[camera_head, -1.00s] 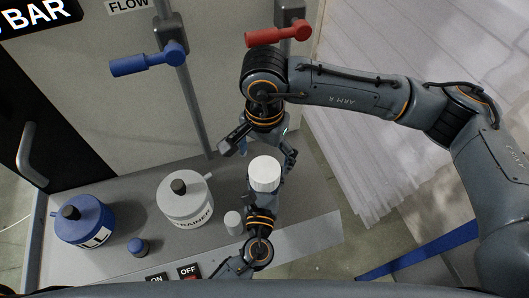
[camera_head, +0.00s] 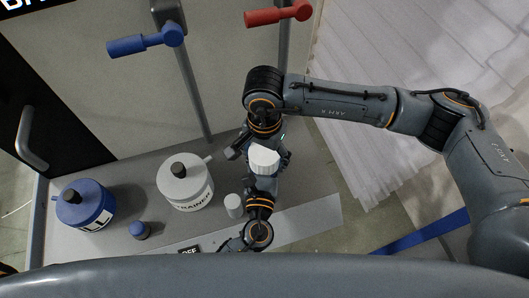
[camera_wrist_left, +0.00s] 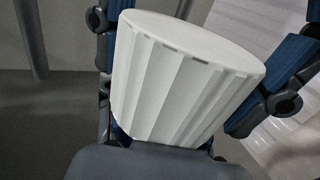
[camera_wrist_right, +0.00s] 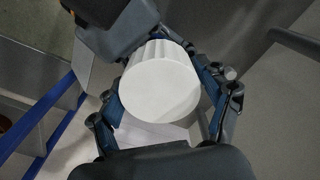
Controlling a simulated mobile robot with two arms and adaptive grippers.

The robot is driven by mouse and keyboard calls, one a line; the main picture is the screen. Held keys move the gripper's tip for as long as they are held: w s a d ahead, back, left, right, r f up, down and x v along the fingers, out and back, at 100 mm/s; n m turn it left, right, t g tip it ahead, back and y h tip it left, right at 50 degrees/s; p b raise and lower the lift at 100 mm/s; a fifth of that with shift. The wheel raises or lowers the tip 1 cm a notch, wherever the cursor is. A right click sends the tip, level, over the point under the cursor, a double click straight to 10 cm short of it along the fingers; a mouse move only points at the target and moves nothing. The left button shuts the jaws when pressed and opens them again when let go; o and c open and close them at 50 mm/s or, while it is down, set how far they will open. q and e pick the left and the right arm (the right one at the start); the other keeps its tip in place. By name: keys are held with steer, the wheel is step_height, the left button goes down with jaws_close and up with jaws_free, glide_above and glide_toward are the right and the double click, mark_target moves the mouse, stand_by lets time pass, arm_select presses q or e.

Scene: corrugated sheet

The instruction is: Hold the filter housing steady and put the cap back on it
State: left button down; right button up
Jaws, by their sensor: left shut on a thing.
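A white ribbed cylinder with a smooth round end (camera_head: 264,161) is held upright in my left gripper (camera_head: 262,180), which is shut on it. In the left wrist view the cylinder (camera_wrist_left: 178,85) fills the space between the fingers. I cannot tell whether it is the filter housing or its cap. My right gripper (camera_head: 262,148) is at the cylinder's far side. In the right wrist view (camera_wrist_right: 165,115) its fingers are spread on either side of the cylinder, with a gap at the right, so it looks open. No separate matching part is identifiable.
A white strainer pot (camera_head: 195,195), a blue pot (camera_head: 80,212), a small blue item (camera_head: 139,231) and a small white cylinder (camera_head: 233,206) stand on the grey bench (camera_head: 150,172). Blue (camera_head: 145,42) and red (camera_head: 277,15) valve handles are behind. Translucent corrugated sheeting (camera_head: 375,150) hangs at right.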

steer(key=c, duration=0.7)
steer(key=shift+m, duration=1.6)
steer(key=o, duration=1.3)
steer(key=shift+c, duration=0.2)
steer(key=shift+r, duration=0.1)
steer(key=shift+r, duration=2.15)
steer(key=shift+c, duration=0.2)
